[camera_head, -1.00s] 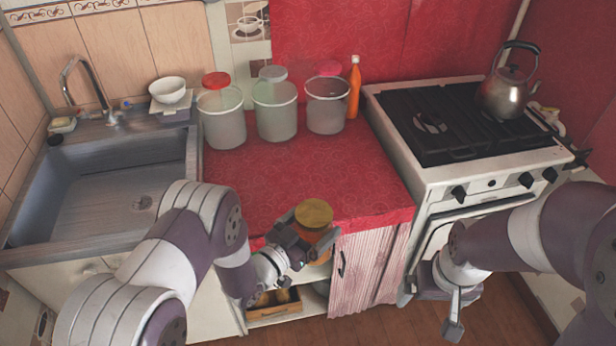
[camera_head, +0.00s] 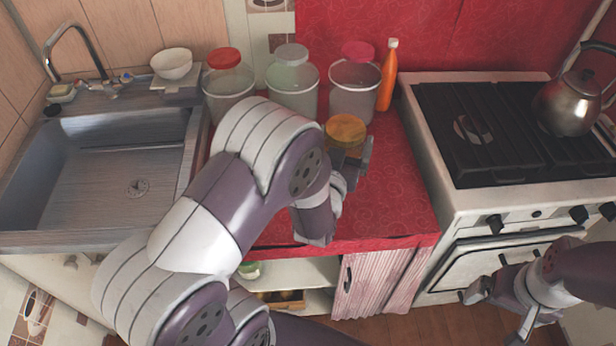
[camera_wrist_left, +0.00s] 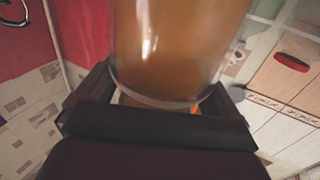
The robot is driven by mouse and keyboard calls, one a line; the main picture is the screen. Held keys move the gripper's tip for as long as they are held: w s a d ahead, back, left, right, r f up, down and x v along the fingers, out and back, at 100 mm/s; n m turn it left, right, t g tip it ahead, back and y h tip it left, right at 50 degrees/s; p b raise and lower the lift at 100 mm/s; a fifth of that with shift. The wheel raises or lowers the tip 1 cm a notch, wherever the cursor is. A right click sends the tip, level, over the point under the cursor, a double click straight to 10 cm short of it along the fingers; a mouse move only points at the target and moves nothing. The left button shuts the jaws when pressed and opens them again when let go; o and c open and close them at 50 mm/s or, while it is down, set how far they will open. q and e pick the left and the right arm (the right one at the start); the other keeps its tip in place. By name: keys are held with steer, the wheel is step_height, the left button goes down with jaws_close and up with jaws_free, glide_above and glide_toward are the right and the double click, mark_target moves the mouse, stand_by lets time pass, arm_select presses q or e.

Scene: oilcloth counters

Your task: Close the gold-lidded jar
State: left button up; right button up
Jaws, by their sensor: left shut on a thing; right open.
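The gold-lidded jar (camera_head: 346,154) is small and amber, with its round gold lid (camera_head: 346,129) at the top. My left gripper (camera_head: 352,168) is shut on the jar and holds it over the red counter, in front of the pink-lidded container. In the left wrist view, the amber jar body (camera_wrist_left: 180,45) sits between the dark jaws (camera_wrist_left: 155,120); its lid is out of that view. I cannot tell whether the lid is fully seated. My left arm hides part of the jar's surroundings. My right gripper (camera_head: 502,308) is open and empty, low in front of the oven.
Clear containers with red (camera_head: 224,58), grey (camera_head: 291,54) and pink (camera_head: 358,51) raised lids stand at the back, with an orange bottle (camera_head: 387,78) beside them. The sink (camera_head: 100,180) is left; the stove (camera_head: 480,180) with a kettle (camera_head: 572,102) is right. The red counter (camera_head: 392,205) has free room.

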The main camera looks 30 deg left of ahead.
arm_select(q)
steer(key=w+a+f, duration=0.2)
steer(key=a+f, duration=0.4)
steer(key=a, duration=0.5)
steer(key=shift+a+f+b, duration=0.25)
steer(key=shift+f+b, duration=0.05)
steer(key=shift+f, duration=0.1)
steer(key=shift+w, duration=0.1)
step_height(320, 180, down, 4)
steer(key=shift+f, duration=0.1)
steer(key=shift+b, duration=0.3)
